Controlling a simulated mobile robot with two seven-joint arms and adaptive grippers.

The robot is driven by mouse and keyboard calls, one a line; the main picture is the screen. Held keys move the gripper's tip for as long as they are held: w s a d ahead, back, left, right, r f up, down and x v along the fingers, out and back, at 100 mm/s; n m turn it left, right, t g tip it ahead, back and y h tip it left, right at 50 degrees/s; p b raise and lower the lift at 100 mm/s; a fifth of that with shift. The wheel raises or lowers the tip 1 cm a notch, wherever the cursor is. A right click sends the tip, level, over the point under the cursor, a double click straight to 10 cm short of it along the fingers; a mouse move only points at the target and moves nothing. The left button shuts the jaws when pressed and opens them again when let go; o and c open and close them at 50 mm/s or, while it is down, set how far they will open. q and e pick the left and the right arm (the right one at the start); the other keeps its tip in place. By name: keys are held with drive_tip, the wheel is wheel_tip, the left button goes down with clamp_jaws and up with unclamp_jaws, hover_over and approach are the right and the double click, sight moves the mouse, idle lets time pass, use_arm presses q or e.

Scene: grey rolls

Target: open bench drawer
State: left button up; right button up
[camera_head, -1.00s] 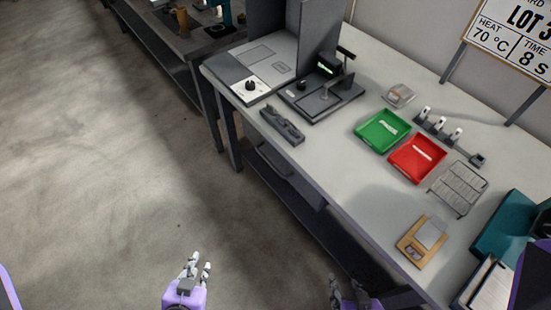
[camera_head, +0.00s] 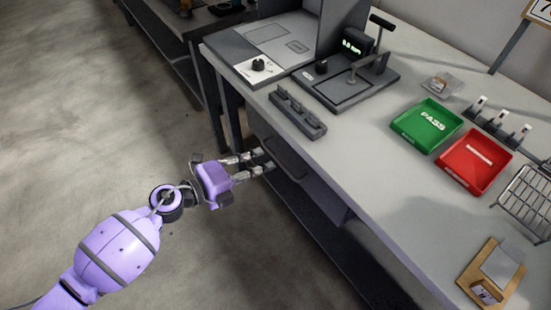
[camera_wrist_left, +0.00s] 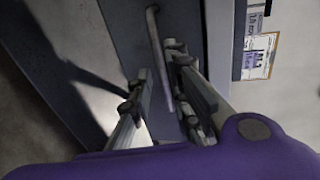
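The bench drawer (camera_head: 325,196) is a grey box under the near edge of the bench, and it looks shut. Its front (camera_wrist_left: 125,30) fills the middle of the left wrist view. A slim grey bar handle (camera_wrist_left: 156,48) runs along that front. My left gripper (camera_head: 265,160) is open at the drawer front, with its fingers pointing at the handle. In the left wrist view the handle lies between the two fingers (camera_wrist_left: 158,68). I cannot tell whether either finger touches it. My right gripper is not in view.
The bench top (camera_head: 375,165) carries a dark slotted holder (camera_head: 298,110), a press-like device (camera_head: 350,75), a green tray (camera_head: 427,125) and a red tray (camera_head: 474,162). A bench leg (camera_head: 232,115) stands beside the drawer. The floor to the left is clear.

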sight(276, 157)
use_arm(q)
drive_tip(key=x, duration=0.5)
drive_tip(key=shift+w+d, duration=0.25)
drive_tip(key=shift+d, duration=0.1)
clamp_jaws()
